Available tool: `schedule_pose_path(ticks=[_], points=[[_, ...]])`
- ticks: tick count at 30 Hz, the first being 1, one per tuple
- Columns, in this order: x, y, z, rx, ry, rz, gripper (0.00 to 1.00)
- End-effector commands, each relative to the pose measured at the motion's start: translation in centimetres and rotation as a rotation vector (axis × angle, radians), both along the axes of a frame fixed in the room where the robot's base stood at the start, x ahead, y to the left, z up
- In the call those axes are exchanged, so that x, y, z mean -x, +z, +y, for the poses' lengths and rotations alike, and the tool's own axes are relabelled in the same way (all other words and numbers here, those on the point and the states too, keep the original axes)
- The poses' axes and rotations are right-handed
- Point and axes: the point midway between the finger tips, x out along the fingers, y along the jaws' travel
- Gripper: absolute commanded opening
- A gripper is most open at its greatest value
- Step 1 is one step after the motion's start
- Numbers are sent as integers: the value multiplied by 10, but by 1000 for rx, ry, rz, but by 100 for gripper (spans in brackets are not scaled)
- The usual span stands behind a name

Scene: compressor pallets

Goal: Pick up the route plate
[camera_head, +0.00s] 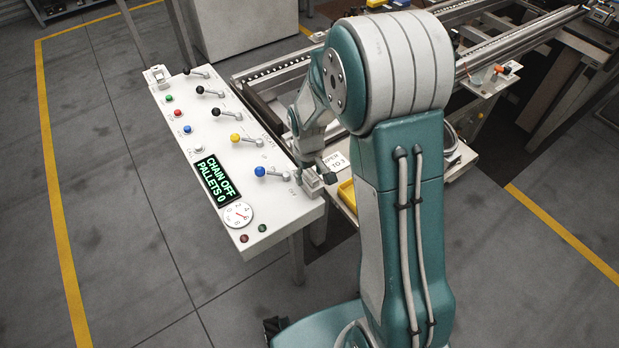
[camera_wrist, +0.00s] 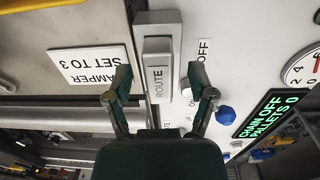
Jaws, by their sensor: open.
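The route plate (camera_wrist: 158,84) is a grey piece lettered ROUTE, seated in or against a raised grey block at the panel's edge in the wrist view. My gripper (camera_wrist: 160,80) is open, with one dark fingertip on each side of the plate and visible gaps to both. It holds nothing. In the head view my gripper is low over the panel's right edge, near the blue-knobbed lever (camera_head: 260,171), and the plate is hard to make out there.
The white control panel (camera_head: 215,135) carries several levers, buttons, a dial (camera_head: 238,215) and a display reading CHAIN OFF, PALLETS 0 (camera_head: 214,180). A white card (camera_wrist: 88,66) reading SET TO 3 lies beside the plate. Conveyor rails (camera_head: 500,45) run behind my arm. Floor left of the panel is clear.

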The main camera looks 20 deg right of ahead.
Motion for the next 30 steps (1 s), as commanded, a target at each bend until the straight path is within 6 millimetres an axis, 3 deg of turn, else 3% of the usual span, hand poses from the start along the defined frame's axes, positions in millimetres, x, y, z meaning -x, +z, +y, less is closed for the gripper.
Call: schedule_pose_path(ticks=[1, 2, 6, 20, 27, 30], points=[[0, 0, 0, 0, 0, 0, 71], [0, 0, 0, 0, 0, 0, 62], [0, 0, 0, 0, 0, 0, 0], [0, 3, 0, 0, 0, 0, 0], [-1, 32, 0, 0, -1, -4, 0], [10, 44, 0, 0, 0, -2, 0]])
